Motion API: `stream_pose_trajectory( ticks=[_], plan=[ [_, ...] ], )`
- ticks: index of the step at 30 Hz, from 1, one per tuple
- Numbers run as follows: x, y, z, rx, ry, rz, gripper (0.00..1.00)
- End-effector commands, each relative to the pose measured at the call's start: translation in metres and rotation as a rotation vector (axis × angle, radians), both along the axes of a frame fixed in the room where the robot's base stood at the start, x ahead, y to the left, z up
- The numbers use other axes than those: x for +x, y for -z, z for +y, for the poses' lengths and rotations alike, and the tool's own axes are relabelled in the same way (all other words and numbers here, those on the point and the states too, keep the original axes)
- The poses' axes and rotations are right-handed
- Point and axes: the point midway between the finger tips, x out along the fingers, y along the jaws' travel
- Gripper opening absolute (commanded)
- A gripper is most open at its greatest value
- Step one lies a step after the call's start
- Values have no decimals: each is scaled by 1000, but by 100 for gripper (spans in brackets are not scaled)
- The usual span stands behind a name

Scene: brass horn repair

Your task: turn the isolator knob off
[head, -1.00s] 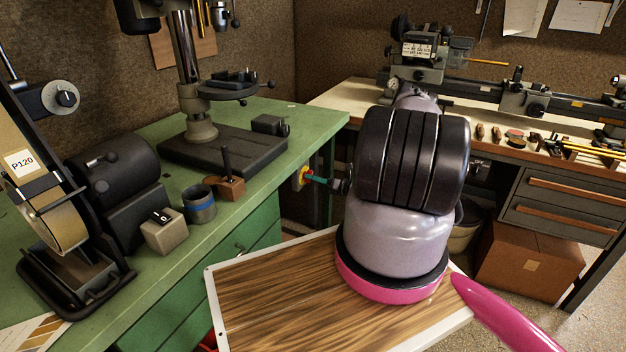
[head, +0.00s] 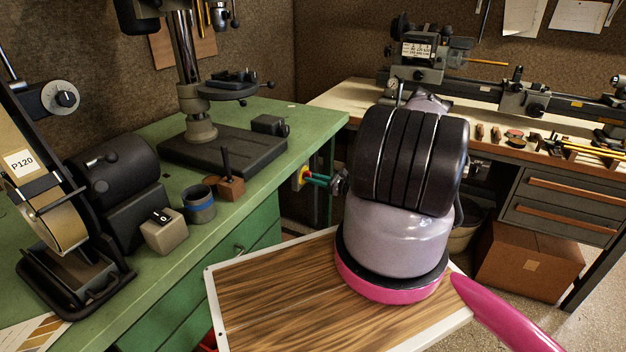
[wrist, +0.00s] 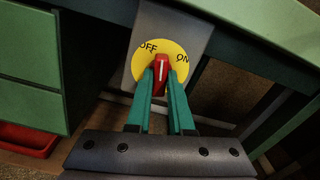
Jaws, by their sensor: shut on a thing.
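The isolator is a yellow round plate (wrist: 176,48) on a grey panel under the bench edge, with OFF at its left and ON at its right in the wrist view. Its red knob (wrist: 161,70) has a white line pointing up between the two words. My gripper (wrist: 160,82) has teal fingers shut on the knob, one on each side. In the head view the yellow plate (head: 299,177) shows at the green bench's end, with my gripper (head: 309,178) reaching it from the right. The fingers hide most of the knob there.
The green bench (head: 284,118) carries a drill press (head: 200,130), a belt grinder (head: 50,210) and a small switch box (head: 165,232). A lathe bench (head: 345,93) stands behind at right, with a cardboard box (head: 530,262) below. A red bin (wrist: 28,139) lies low left.

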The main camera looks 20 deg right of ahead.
Motion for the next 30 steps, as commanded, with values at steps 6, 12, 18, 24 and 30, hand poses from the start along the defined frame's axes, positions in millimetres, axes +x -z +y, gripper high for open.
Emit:
stream_pose_trajectory(
  ticks=[6, 12, 18, 24, 30],
  plan=[
    [1, -1, -1, -157, 3, -125, 0],
    [1, -1, -1, -282, 2, -222, 0],
    [1, -1, 0, -374, 2, -293, 0],
    [1, -1, 0, -427, 1, -334, 0],
    [2, -1, 0, -449, 1, -352, 0]
  ],
)
